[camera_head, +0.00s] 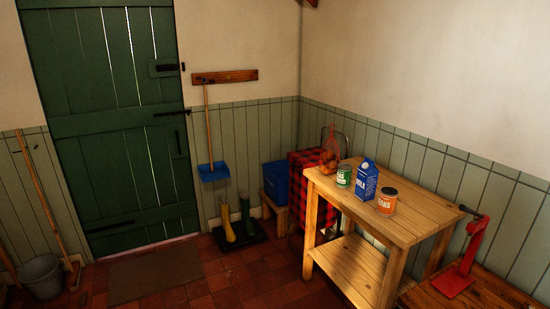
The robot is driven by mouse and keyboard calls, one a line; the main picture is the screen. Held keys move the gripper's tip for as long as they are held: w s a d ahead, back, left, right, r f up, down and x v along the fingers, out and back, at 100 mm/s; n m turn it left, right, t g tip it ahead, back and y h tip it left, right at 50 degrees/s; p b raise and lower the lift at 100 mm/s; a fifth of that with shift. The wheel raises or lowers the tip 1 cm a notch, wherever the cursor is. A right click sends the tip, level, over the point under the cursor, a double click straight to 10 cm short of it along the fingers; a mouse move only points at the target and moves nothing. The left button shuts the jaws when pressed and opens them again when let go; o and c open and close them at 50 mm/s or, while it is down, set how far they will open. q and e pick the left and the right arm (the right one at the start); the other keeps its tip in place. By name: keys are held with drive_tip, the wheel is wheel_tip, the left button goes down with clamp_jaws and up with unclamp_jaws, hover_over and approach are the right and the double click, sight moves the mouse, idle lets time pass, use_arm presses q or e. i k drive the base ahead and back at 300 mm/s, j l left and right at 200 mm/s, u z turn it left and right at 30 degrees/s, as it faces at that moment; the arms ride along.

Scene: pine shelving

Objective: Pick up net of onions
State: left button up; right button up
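The net of onions (330,156) is a small orange-red bundle near the far left corner of the upper top of the pine shelving (425,212). A green can (344,177) stands just in front of it and overlaps its lower edge in the picture. Neither of my grippers shows in the head view.
A blue milk carton (366,180) and an orange-labelled can (386,200) stand on the same top. A red tool (464,266) stands on a lower wooden surface at the right. A red checked trolley bag (305,195) is behind the shelving. The tiled floor (225,279) at left is open.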

sight(330, 166)
drive_tip(key=i, duration=1.85)
